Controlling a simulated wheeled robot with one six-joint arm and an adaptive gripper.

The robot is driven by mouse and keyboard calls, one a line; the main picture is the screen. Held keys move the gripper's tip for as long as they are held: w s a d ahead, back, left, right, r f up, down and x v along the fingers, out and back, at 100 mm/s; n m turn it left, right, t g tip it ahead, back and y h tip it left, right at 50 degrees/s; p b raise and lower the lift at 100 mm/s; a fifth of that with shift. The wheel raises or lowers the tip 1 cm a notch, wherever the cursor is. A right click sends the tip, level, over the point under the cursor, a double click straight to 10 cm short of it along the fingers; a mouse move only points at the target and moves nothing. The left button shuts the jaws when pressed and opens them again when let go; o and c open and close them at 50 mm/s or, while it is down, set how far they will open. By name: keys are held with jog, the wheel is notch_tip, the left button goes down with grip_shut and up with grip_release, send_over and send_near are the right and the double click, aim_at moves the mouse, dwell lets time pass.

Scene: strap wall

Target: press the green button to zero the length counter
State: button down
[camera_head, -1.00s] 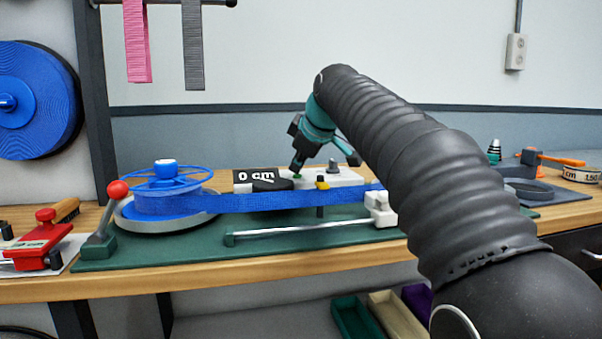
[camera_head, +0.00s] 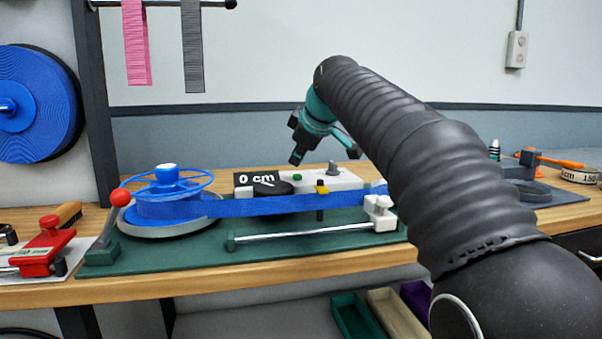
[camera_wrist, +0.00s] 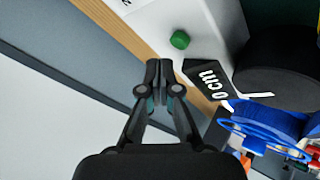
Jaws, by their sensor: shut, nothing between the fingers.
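The green button (camera_head: 297,177) sits on top of the white counter housing (camera_head: 345,180), just right of the black display (camera_head: 257,178), which reads "0 cm". In the wrist view the green button (camera_wrist: 180,40) shows uncovered, beyond and a little right of my fingertips, with the display (camera_wrist: 208,84) beside it. My gripper (camera_head: 295,160) is shut and empty, its tips a little above the button and apart from it. It also shows shut in the wrist view (camera_wrist: 159,66).
A blue strap (camera_head: 270,206) runs from a blue reel (camera_head: 170,205) past the counter. A red-knobbed lever (camera_head: 120,197) stands at the left. A yellow-topped post (camera_head: 321,188) and a white clamp block (camera_head: 379,213) stand in front of the counter.

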aim_at(298, 175)
jog(key=shift+r+p, duration=1.9)
jog(key=shift+r, duration=0.4)
